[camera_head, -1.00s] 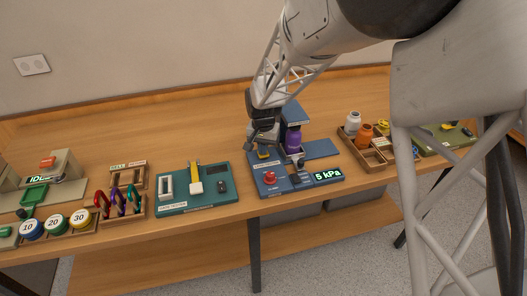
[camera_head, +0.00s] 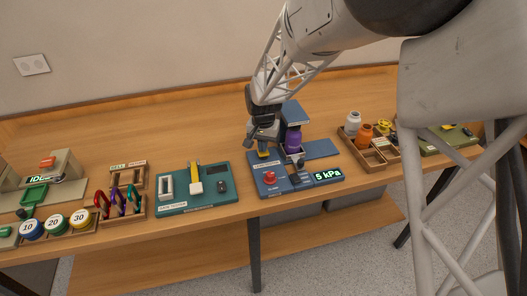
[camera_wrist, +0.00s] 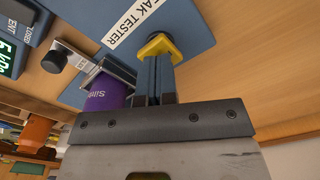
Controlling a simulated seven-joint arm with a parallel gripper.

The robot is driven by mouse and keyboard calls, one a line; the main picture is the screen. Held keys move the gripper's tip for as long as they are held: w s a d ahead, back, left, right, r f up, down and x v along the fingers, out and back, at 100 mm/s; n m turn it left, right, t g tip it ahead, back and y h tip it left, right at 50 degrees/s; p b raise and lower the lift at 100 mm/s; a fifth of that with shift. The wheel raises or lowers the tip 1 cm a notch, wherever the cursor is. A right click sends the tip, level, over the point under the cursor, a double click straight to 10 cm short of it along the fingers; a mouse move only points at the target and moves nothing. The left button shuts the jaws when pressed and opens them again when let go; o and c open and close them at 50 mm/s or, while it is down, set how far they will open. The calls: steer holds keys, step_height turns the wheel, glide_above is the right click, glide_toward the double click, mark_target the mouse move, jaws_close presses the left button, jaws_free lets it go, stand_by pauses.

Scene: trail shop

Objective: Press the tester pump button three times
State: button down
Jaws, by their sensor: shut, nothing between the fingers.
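The leak tester (camera_head: 258,189) is a blue unit at the middle of the table, with a display reading 5 kPa (camera_head: 328,175). My gripper (camera_head: 262,146) is shut and empty. In the wrist view its fingertips (camera_wrist: 155,62) overlap the near side of the yellow collar; I cannot tell whether they touch it. A purple bottle (camera_head: 293,140) stands in the tester, and shows beside my fingers in the wrist view (camera_wrist: 106,94).
A red knob (camera_head: 270,178) is on the tester's front left. A dark knob on a clamp (camera_wrist: 54,61) is near the bottle. A teal unit (camera_head: 212,206) stands to the left, and a wooden tray (camera_head: 375,167) with bottles to the right. The table behind is clear.

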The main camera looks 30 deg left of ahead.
steer(key=shift+r, duration=0.75)
steer(key=shift+r, duration=0.2)
steer(key=shift+r, duration=2.35)
steer(key=shift+r, duration=0.1)
steer(key=shift+r, duration=0.7)
steer(key=shift+f, duration=0.15)
steer(key=shift+f, duration=3.15)
steer(key=shift+f, duration=0.2)
